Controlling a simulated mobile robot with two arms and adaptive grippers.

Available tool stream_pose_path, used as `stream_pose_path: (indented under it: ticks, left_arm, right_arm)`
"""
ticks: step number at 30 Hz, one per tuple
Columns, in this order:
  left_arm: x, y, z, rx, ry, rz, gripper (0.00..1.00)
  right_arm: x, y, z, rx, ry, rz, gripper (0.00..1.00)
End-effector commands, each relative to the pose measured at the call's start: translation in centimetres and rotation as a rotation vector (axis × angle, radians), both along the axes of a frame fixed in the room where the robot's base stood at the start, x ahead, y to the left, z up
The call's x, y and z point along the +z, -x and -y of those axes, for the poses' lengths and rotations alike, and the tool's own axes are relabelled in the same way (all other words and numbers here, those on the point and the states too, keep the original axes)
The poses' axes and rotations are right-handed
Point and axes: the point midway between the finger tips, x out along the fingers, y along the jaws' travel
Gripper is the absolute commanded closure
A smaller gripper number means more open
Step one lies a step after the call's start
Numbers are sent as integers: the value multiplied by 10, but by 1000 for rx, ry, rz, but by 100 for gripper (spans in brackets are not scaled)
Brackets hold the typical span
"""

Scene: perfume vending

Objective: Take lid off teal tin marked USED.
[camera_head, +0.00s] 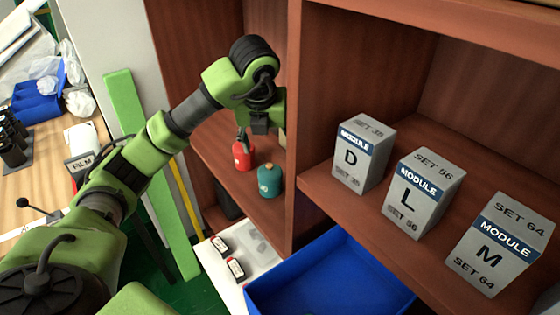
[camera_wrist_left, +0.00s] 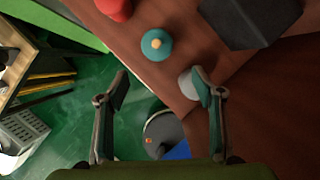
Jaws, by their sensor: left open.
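The teal tin (camera_head: 269,181) stands upright on the shelf in the left bay of the cabinet, near the divider. It has a pale mark on its side, too small to read. In the left wrist view the teal tin (camera_wrist_left: 149,50) shows from above, with a small orange-yellow knob on top. My left gripper (camera_head: 260,130) is above and behind it in the head view, apart from it. In the left wrist view my left gripper (camera_wrist_left: 158,90) is open, with nothing between its fingers; the tin lies beyond the fingertips. My right gripper is not in view.
A red tin (camera_head: 243,157) stands just left of the teal one. A whitish round thing (camera_wrist_left: 186,84) shows beside a fingertip. The cabinet divider (camera_head: 292,120) is close on the right. Grey module boxes (camera_head: 421,192) stand in the right bay. A blue bin (camera_head: 330,275) is below.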

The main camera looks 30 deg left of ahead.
Motion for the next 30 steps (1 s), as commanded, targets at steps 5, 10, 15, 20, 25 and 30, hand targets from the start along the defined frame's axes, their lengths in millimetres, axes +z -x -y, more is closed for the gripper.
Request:
stream_pose_path:
  ticks: [5,10,15,20,25,30]
  left_arm:
    - [-14,-5,-7,18,-24,6,39]
    - [-46,-17,-14,17,-22,3,39]
    - [-67,-26,-18,16,-21,6,39]
    - [-75,-30,-19,15,-21,7,39]
    - [-93,-42,-24,16,-20,3,39]
    - [-114,-50,-29,14,-22,5,39]
  right_arm:
    - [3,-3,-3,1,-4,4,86]
    - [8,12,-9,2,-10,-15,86]
    - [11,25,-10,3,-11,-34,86]
    - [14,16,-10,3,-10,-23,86]
    - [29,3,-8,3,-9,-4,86]
    - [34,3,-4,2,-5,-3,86]
